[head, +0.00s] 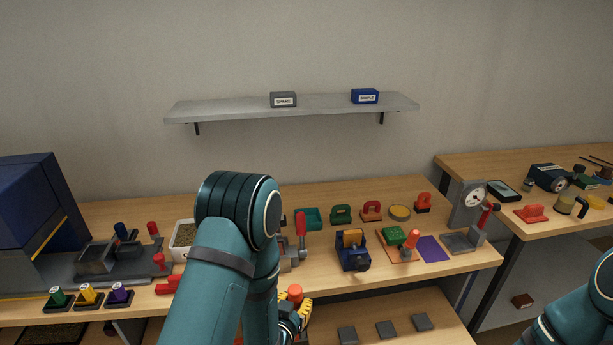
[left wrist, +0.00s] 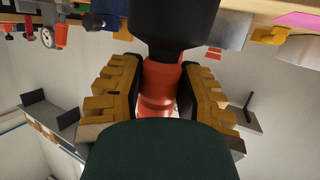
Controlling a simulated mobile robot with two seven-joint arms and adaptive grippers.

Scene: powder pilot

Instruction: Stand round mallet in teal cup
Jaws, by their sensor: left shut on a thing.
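My left gripper (head: 301,311) is low at the front edge of the bench, partly hidden by my own arm. Its yellow fingers are shut on an orange-red piece, which I take for the round mallet (head: 295,292). In the left wrist view the red shaft of the mallet (left wrist: 160,85) sits between the black finger pads of the gripper (left wrist: 161,95). A wide black cylinder shows above it and a dark green rounded shape below. A teal open container (head: 308,218), perhaps the teal cup, stands at the back of the bench. My right gripper is out of view.
A red-handled clamp (head: 301,228), a blue vise-like tool (head: 352,250) and a green block on an orange board (head: 396,236) stand nearby. A white tray (head: 183,240) is left of my arm. Grey blocks (head: 386,329) lie on the lower shelf. A gauge stand (head: 470,205) is at right.

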